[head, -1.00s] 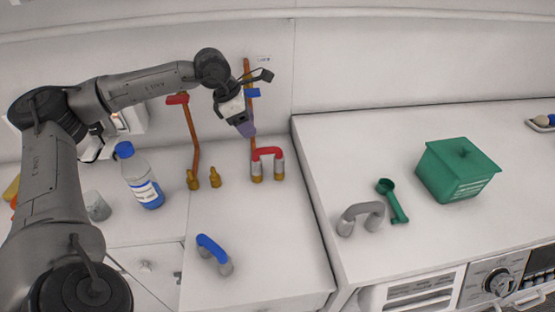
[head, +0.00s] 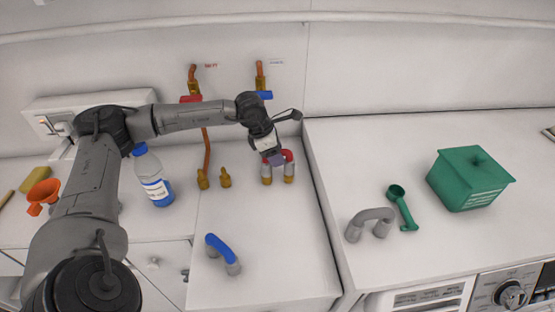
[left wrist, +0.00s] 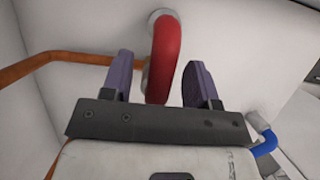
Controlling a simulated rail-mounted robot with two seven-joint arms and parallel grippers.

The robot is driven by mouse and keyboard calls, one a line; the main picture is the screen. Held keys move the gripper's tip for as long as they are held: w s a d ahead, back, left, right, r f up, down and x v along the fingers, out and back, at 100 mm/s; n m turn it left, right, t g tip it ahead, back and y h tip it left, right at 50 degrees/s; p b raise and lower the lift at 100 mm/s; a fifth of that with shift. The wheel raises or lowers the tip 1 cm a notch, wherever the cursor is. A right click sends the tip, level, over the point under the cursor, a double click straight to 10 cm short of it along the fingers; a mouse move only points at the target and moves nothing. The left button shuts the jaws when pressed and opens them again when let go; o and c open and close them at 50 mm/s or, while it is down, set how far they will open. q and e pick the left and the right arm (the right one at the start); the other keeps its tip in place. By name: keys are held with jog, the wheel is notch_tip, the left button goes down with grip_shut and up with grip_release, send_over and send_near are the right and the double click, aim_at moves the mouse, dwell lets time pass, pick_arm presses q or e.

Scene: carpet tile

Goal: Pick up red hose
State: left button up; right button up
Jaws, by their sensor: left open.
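The red hose (head: 288,156) is a short U-shaped piece with grey ends, standing on brass fittings on the white counter in the head view. My left gripper (head: 275,160) is right over it and hides part of its red bend. In the left wrist view the red hose (left wrist: 165,55) lies between the two purple fingers of my open left gripper (left wrist: 160,82). A gap shows between the hose and the right finger; the left finger is nearer to it. My right gripper is not in view.
A blue hose (head: 220,250) stands nearer on the same counter. Brass fittings (head: 203,180) and copper pipes (head: 207,145) are to the left, with a bottle (head: 155,180). A grey hose (head: 370,222), green scoop (head: 402,207) and green box (head: 468,180) stand on the right counter.

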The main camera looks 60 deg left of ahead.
pick_arm(q)
jog(key=shift+w+d+f, duration=0.1)
jog(key=shift+w+f, duration=0.15)
jog(key=shift+f, duration=0.45)
grip_shut()
